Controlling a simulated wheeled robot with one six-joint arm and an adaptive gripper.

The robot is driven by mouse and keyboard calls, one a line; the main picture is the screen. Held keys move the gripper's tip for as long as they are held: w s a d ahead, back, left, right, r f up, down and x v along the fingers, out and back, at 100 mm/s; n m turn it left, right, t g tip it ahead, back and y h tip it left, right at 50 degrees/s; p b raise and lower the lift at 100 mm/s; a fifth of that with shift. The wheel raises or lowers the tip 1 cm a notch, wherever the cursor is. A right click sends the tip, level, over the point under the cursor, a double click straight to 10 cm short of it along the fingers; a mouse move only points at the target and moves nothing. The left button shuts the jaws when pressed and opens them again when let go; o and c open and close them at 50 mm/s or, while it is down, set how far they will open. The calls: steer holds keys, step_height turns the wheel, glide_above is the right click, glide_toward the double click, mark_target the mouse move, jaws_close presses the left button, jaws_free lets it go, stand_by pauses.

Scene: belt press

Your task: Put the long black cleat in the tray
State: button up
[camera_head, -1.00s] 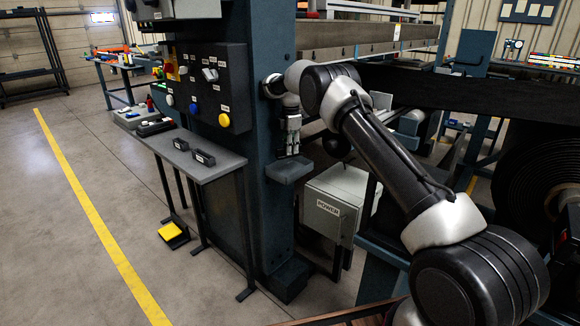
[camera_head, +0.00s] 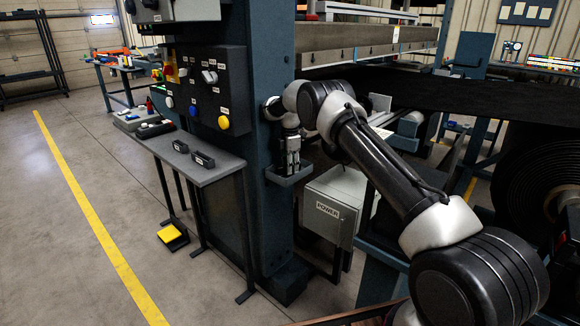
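My gripper (camera_head: 292,168) points down at a small dark tray (camera_head: 289,181) fixed to the blue press column. Its fingertips are at or just inside the tray's rim. The fingers look close together, but the view is too small to tell whether they are shut or hold anything. No long black cleat can be made out for certain. Two short black labelled blocks, a left one (camera_head: 180,146) and a right one (camera_head: 203,160), lie on the grey side table, left of my gripper. The inside of the tray is mostly hidden.
The grey side table (camera_head: 215,174) stands left of the column, with a black item (camera_head: 155,130) at its far end. A control panel (camera_head: 222,90) is above it. A grey power box (camera_head: 335,205) stands right of the tray. The floor at left is clear.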

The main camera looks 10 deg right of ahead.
steer(key=s+d+r+m, duration=0.1)
steer(key=s+d+r, duration=0.15)
steer(key=r, duration=0.65)
steer(key=s+d+r+m+t, duration=0.1)
steer(key=s+r+m, duration=0.15)
steer(key=r, duration=0.65)
steer(key=s+d+r+m, duration=0.1)
steer(key=s+r, duration=0.2)
steer(key=r, duration=0.6)
steer(key=s+d+r+m+t, duration=0.1)
steer(key=s+d+r+m, duration=0.15)
steer(key=s+r, duration=0.35)
steer(key=s+d+r+m, duration=0.2)
steer(key=s+r+m, duration=0.1)
steer(key=s, duration=0.4)
steer(key=s+d+r+m+t, duration=0.1)
steer(key=s+d+m, duration=0.1)
steer(key=s, duration=0.6)
steer(key=s+d+r+m, duration=0.1)
steer(key=s+d+m, duration=0.15)
steer(key=s, duration=0.65)
steer(key=s+f+m, duration=0.3)
steer(key=s+f, duration=0.1)
steer(key=s, duration=0.5)
steer(key=s+d+f+m+t, duration=0.1)
steer(key=s+f+m, duration=0.2)
steer(key=s, duration=0.6)
steer(key=shift+s+d+f, duration=0.15)
steer(key=shift+s+f, duration=0.2)
steer(key=shift+f, duration=0.3)
